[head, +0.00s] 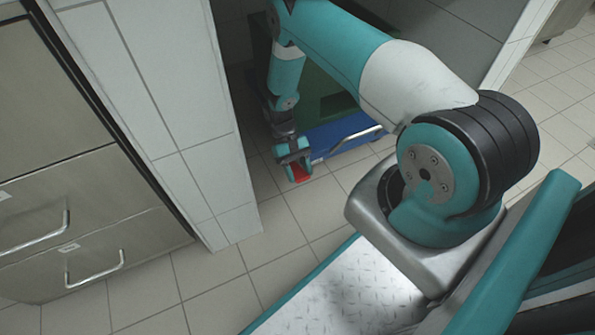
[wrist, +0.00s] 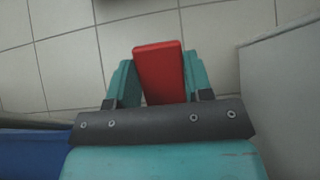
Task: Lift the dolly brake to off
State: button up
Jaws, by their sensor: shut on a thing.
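The dolly brake is a red pedal (head: 299,174) low over the floor at the near left corner of a blue dolly (head: 345,131). My gripper (head: 294,160) reaches down to it. In the wrist view my gripper (wrist: 157,85) has its two teal fingers on either side of the red pedal (wrist: 160,72), shut on it. The pedal's front end sticks out past the fingertips. Its inner end is hidden behind the dark gripper bracket. A blue edge of the dolly (wrist: 32,152) shows at lower left in the wrist view.
A green crate (head: 330,105) stands on the dolly, partly behind my arm. A metal handle bar (head: 355,139) is at the dolly's near side. A tiled wall corner (head: 215,190) stands left of my gripper, and steel drawers (head: 85,235) further left. Tiled floor (head: 285,225) in front is clear.

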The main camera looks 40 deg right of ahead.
jog(key=o, duration=1.3)
jog(key=p+v, duration=0.4)
jog(key=v, duration=1.3)
jog(key=shift+w+d+r, duration=0.1)
jog(key=shift+w+r, duration=0.05)
jog(key=shift+r, duration=0.1)
